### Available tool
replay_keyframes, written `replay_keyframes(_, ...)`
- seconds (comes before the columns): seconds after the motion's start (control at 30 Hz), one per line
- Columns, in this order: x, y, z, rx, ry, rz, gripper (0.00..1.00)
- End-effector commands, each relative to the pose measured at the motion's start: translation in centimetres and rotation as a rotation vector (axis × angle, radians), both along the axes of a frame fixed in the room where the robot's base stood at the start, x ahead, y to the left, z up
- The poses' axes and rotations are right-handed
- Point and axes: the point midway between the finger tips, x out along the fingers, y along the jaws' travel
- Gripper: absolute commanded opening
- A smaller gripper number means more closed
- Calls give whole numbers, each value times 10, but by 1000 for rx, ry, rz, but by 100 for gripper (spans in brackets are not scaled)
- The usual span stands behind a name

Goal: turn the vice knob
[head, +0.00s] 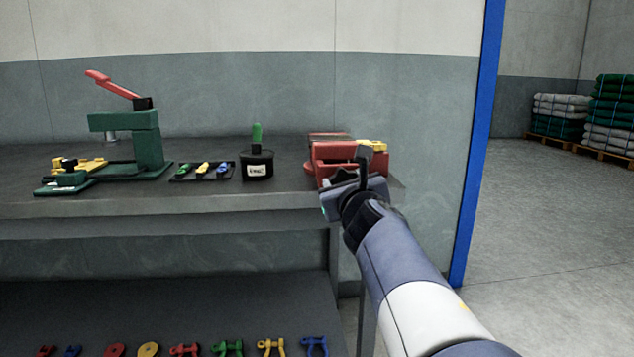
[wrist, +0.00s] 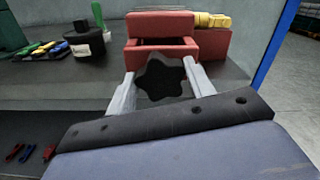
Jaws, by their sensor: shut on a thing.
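The red vice (head: 331,157) stands at the right end of the grey workbench, and it shows at the top of the wrist view (wrist: 160,30). Its dark, lobed knob (wrist: 164,80) faces me on the vice's front side. My gripper (wrist: 160,82) is shut on the knob, with one pale finger at its left edge and one at its right edge. In the head view my gripper (head: 352,180) is in front of the vice and hides the knob.
On the bench (head: 225,200) are a green press with a red lever (head: 150,140), a tray of small coloured parts (head: 203,171) and a black pot with a green handle (head: 257,165). Coloured shackles (head: 228,347) lie on the lower shelf. A blue post (head: 477,140) stands at right.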

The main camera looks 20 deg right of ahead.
Motion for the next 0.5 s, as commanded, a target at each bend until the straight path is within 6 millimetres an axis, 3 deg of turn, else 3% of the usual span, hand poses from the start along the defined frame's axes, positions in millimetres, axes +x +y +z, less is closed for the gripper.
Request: replay_keyframes(0.5, -1, -2, 1, 382, -110, 0, 28)
